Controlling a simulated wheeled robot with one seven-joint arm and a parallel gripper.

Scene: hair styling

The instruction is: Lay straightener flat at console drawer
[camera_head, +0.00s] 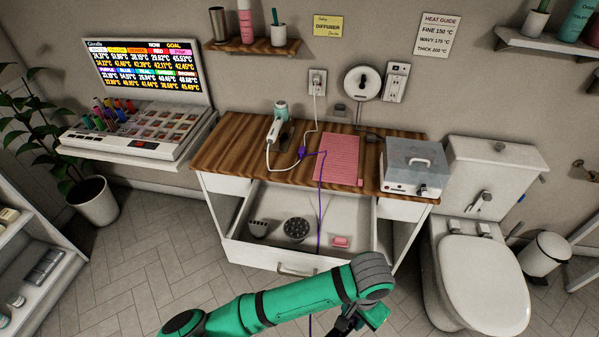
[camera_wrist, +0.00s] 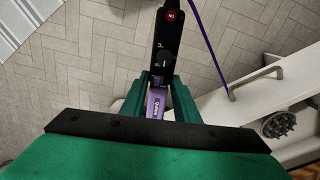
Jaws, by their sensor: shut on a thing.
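The straightener (camera_wrist: 167,45) is black with a purple part, a red display and a small dial. My gripper (camera_wrist: 160,88) is shut on it, with the green fingers on either side of its purple part. In the head view my gripper is low in front of the console, and only a dark part of the straightener (camera_head: 342,322) shows beside my arm. The purple cord (camera_head: 320,190) runs over the console top and down past the drawer. The console drawer (camera_head: 365,225) is pulled open. The straightener is in front of the drawer, outside it.
The drawer holds a round diffuser (camera_head: 296,229), a dark attachment (camera_head: 259,228) and a pink block (camera_head: 340,241). The wooden top carries a pink mat (camera_head: 338,160), a white hair tool (camera_head: 274,130) and a lidded box (camera_head: 414,165). A toilet (camera_head: 480,270) stands right.

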